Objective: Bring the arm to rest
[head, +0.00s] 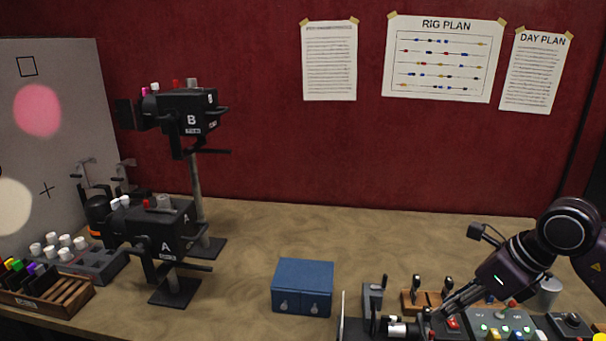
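My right arm comes in from the right edge, and its gripper (446,308) reaches down and left over the front right of the bench. Its thin fingers end just above or beside a small dark box with a red switch (453,323). I cannot tell whether they touch it, or whether the fingers are open or shut. Nothing held shows between them. To the right of the fingertips is a grey-green control panel (503,321) with several lit buttons, partly below the arm. My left gripper is not in view.
A blue box (303,287) stands left of the controls. Black lamps marked A (166,232) and B (190,113) stand at left, near a wooden rack (60,299) and white knobs (58,246). A wooden lever block (410,303) sits near the gripper. The mid-bench behind is clear.

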